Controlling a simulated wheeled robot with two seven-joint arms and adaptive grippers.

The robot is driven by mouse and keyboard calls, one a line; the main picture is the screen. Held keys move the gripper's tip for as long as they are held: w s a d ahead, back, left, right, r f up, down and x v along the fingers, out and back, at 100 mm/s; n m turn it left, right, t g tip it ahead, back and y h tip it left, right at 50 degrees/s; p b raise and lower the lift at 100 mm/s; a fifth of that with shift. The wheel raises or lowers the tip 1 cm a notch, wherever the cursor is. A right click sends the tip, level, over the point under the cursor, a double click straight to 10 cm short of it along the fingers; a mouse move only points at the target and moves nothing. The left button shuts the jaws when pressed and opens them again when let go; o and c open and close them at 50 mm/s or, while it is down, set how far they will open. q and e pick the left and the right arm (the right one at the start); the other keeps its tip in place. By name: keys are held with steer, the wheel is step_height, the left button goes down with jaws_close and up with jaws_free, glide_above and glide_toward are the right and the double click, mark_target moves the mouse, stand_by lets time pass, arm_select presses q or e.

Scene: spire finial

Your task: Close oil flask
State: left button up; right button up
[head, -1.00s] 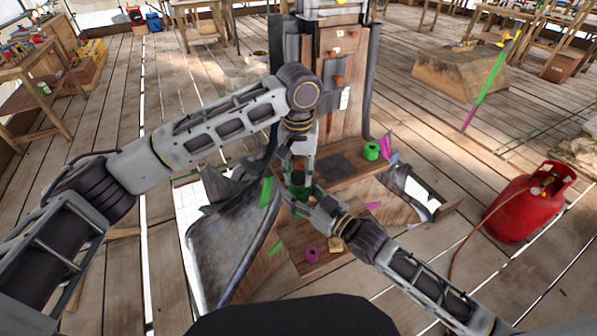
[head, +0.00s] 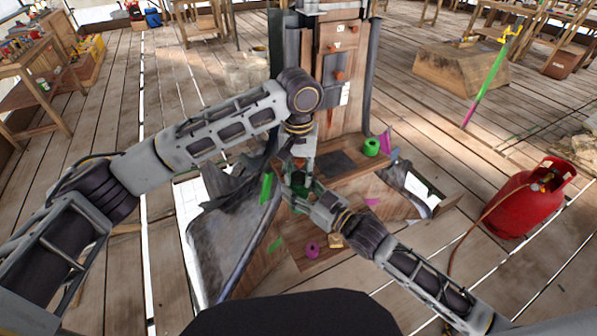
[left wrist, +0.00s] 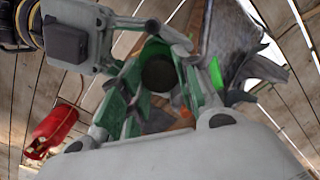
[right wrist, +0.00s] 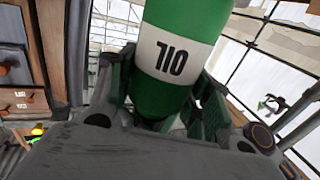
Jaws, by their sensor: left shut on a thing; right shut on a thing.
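The oil flask (right wrist: 170,60) is green with a white band. In the right wrist view its black lettering appears upside down. My right gripper (right wrist: 165,110) is shut around the flask body. In the head view the flask is mostly hidden between the two grippers. My left gripper (head: 298,165) points down from above, just over my right gripper (head: 303,190). In the left wrist view it is shut on a dark round cap (left wrist: 158,72) with a green edge around it. I cannot tell whether the cap touches the flask or how far it is seated.
A wooden stepped structure (head: 335,75) stands behind the grippers. A green roll (head: 371,147) rests on its step and a magenta roll (head: 312,249) lies lower down. Dark sheet metal (head: 225,235) curves at the left. A red gas cylinder (head: 525,203) stands on the floor at right.

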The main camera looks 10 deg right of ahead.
arm_select(q)
steer(key=shift+f, duration=0.75)
stand_by(1.7)
steer(key=shift+r, duration=0.25)
steer(key=shift+a+f, duration=0.1)
steer(key=shift+f, duration=0.5)
stand_by(3.5)
steer(key=shift+s+r, duration=0.1)
steer(key=shift+r, duration=0.45)
stand_by(0.6)
